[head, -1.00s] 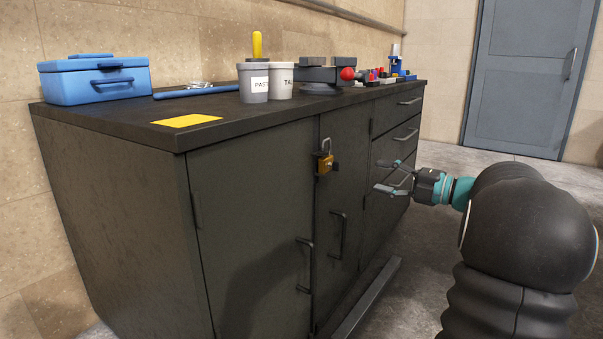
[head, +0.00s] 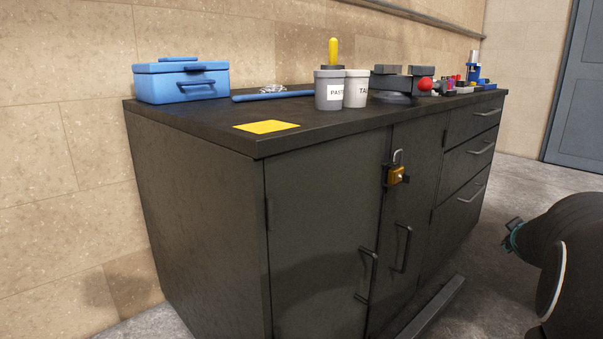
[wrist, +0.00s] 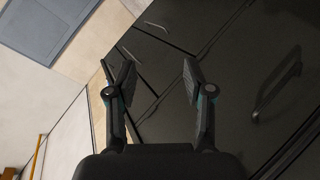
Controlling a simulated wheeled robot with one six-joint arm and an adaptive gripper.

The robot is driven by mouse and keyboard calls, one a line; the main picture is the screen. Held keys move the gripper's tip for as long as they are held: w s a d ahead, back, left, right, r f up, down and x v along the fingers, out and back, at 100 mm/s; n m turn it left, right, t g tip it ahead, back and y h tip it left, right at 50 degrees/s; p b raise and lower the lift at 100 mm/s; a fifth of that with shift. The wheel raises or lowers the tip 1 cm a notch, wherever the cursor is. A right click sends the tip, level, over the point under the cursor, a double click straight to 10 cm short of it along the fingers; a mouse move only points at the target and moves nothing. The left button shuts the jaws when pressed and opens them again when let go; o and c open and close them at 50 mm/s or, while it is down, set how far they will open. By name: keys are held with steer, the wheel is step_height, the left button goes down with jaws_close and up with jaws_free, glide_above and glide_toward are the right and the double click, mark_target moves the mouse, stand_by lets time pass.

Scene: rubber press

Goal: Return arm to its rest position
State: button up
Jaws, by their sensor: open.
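My gripper (wrist: 158,82) shows in the wrist view with its two fingers apart and nothing between them. Beyond the fingers lies the dark front of the cabinet (wrist: 235,60), with handles and drawer seams. In the head view my arm is at the lower right edge, to the right of the cabinet (head: 315,235) and apart from it.
A brass padlock (head: 397,175) hangs on the cabinet front. On the cabinet top are a blue toolbox (head: 180,84), a yellow square (head: 266,127), a grey cup (head: 328,92), a white cup (head: 357,90) and a vise (head: 400,84). A grey door (head: 580,110) stands at the right.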

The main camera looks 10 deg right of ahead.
steer(key=s+a+f+m+g+y+p, duration=0.1)
steer(key=s+a+m+g+y+p, duration=0.1)
steer(key=s+a, duration=0.7)
steer(key=s+a+m+g+y+p, duration=0.1)
steer(key=s+a+g+y+p, duration=0.3)
steer(key=a, duration=0.9)
steer(key=s+a+f+m+y, duration=0.1)
steer(key=s+a+m, duration=0.1)
steer(key=s+a, duration=0.75)
steer(key=a+r+n+t+y+p, duration=0.1)
steer(key=a+r+n+p, duration=0.1)
steer(key=a+r, duration=0.3)
steer(key=a, duration=0.4)
steer(key=shift+s+a+r+n+t+p, duration=0.2)
steer(key=shift+a+r+n+t+p, duration=0.1)
steer(key=shift+a+r+n+p, duration=0.1)
steer(key=shift+d, duration=0.1)
steer(key=shift+c, duration=0.2)
